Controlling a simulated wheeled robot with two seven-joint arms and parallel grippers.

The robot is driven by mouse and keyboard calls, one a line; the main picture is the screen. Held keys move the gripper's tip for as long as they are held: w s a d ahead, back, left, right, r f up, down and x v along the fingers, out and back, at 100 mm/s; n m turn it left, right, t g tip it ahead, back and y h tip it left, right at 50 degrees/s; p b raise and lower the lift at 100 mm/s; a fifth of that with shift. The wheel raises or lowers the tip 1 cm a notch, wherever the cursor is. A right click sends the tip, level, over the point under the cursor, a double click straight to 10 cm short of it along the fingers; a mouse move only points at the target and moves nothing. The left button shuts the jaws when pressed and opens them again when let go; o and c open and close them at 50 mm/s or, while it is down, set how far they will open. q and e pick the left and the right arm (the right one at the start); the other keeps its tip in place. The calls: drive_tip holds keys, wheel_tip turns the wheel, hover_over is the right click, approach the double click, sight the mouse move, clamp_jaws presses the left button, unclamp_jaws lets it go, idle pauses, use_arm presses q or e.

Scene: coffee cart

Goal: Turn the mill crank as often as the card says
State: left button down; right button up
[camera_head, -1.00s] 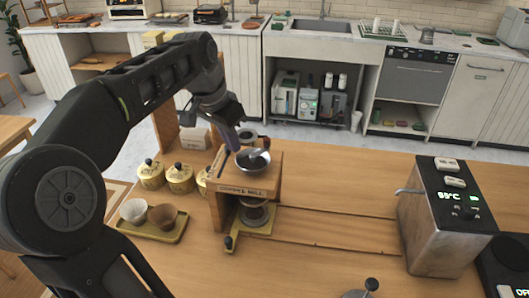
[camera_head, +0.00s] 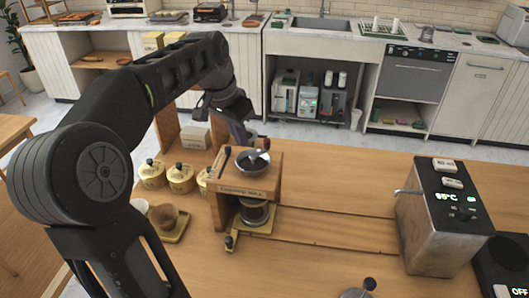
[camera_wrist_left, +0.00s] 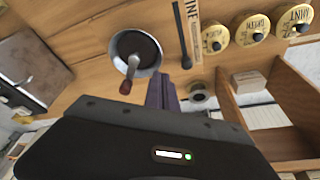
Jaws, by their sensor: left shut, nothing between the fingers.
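The wooden coffee mill (camera_head: 247,191) stands on the counter with a metal hopper bowl (camera_head: 243,170) on top. In the left wrist view the crank's silver arm (camera_wrist_left: 133,67) runs out from the hopper (camera_wrist_left: 152,69) to a red-brown knob (camera_wrist_left: 125,88). My left gripper (camera_head: 242,138) is just behind the hopper. Its purple fingers (camera_wrist_left: 162,90) are shut and empty, beside the knob and apart from it in that view. A pale strip (camera_wrist_left: 193,28) on the mill has letters ending in "INE"; no turn count is readable. My right gripper is not in view.
Yellow canisters (camera_head: 181,178) and a tray with cups (camera_head: 176,236) stand left of the mill. A metal machine (camera_head: 440,225) with a lit display is at right. A small white box (camera_head: 195,138) is behind the canisters. The counter between mill and machine is mostly clear.

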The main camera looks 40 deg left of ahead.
use_arm(q)
drive_tip(key=shift+w, duration=0.1)
drive_tip(key=shift+w+d, duration=0.4)
drive_tip(key=shift+w, duration=0.4)
drive_tip(key=shift+w+d+p, duration=0.35)
drive_tip(key=shift+w+d, duration=0.25)
drive_tip(key=shift+d, duration=0.05)
drive_tip(key=shift+w+d, duration=0.3)
drive_tip(key=shift+d, duration=0.5)
